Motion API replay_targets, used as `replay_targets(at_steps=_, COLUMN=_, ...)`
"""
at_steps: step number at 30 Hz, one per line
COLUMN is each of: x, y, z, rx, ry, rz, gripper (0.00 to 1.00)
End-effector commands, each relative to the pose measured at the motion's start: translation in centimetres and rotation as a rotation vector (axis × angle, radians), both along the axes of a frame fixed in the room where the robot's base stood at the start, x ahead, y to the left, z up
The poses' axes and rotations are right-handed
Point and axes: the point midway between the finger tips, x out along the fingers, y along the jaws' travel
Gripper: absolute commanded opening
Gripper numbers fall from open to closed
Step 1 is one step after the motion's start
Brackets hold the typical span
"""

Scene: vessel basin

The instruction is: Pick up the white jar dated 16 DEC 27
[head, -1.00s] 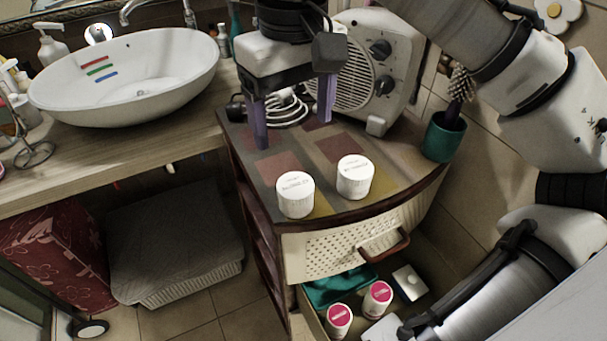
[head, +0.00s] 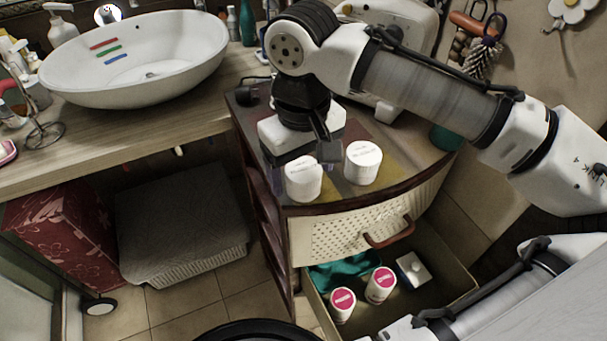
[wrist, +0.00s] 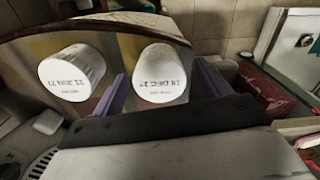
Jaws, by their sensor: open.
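The white jar with a lid that appears to read 16 DEC 27 (wrist: 160,75) stands upright at the right of the pair in the wrist view. It is the left jar on the cabinet top in the head view (head: 304,178). My gripper (wrist: 160,72) is open, with one purple finger to each side of this jar. It is not shut on it; whether the fingers touch it I cannot tell. In the head view my gripper (head: 302,165) is low behind the jar, its fingers partly hidden.
A second white jar (head: 363,162), dated in June, stands close beside it; it also shows in the wrist view (wrist: 72,72). The open drawer (head: 440,296) below holds two pink-lidded jars (head: 380,284). A heater (head: 385,105) stands behind. A basin (head: 140,75) is left.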

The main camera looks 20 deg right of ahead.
Motion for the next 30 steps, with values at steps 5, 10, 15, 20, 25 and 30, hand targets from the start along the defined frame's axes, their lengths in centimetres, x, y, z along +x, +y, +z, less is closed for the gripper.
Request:
replay_targets(at_steps=5, x=-0.01, y=-0.01, z=-0.9, rx=0.001, ry=-0.001, rz=-0.001, gripper=0.76)
replay_targets(at_steps=10, x=0.0, y=-0.01, z=-0.87, rx=0.0, ry=-0.001, rz=-0.001, gripper=0.75)
replay_targets(at_steps=15, x=0.0, y=-0.01, z=-0.85, rx=0.0, ry=-0.001, rz=0.0, gripper=0.53)
replay_targets(at_steps=20, x=0.0, y=-0.01, z=-0.84, rx=0.0, ry=-0.001, rz=0.0, gripper=0.32)
replay_targets(at_steps=25, x=0.01, y=-0.01, z=-0.83, rx=0.0, ry=-0.001, rz=0.0, gripper=0.27)
replay_targets(at_steps=30, x=0.07, y=-0.02, z=-0.62, rx=0.0, ry=-0.001, rz=0.0, gripper=0.27)
